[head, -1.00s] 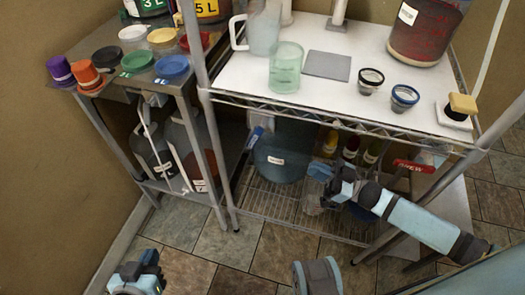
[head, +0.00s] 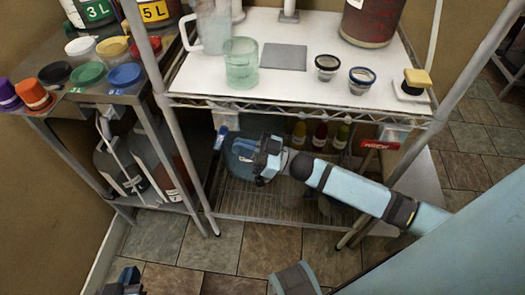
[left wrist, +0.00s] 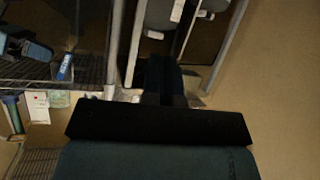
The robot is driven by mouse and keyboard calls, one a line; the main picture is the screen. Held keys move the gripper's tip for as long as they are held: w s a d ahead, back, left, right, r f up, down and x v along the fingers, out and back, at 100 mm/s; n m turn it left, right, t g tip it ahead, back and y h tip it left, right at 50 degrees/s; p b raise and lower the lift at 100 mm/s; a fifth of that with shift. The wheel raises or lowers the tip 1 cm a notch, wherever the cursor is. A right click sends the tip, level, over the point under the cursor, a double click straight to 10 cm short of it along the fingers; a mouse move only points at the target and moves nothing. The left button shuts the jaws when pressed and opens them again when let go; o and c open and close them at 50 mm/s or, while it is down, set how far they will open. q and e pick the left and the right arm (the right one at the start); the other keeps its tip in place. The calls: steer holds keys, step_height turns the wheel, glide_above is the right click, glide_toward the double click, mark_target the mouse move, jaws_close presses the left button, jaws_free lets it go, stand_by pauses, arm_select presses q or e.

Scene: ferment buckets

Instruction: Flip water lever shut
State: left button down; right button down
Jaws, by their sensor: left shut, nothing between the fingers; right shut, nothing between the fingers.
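A blue lever-like handle (head: 220,137) with a small white label stands at the left front of the wire rack, above its lower shelf. It also shows in the left wrist view (left wrist: 65,67). My right gripper (head: 262,176) reaches in from the right under the white top, shut and empty. It is to the right of the blue handle, apart from it, and partly covers a blue water jug (head: 236,168). My left gripper (head: 126,277) is low at the bottom left, shut and empty, well away from the handle; its fingers (left wrist: 165,82) show dark in the left wrist view.
The rack's white top (head: 205,75) holds a green beaker (head: 240,63), a pitcher and small cups. Rack posts (head: 163,75) frame the opening. Several bottles (head: 320,135) stand behind my right arm. A steel side table (head: 120,95) with lids stands left. Tiled floor is clear in front.

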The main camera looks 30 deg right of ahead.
arm_select(q)
steer(key=shift+r, duration=0.25)
arm_select(e)
steer(key=shift+x, duration=1.05)
arm_select(q)
steer(key=shift+f, duration=0.2)
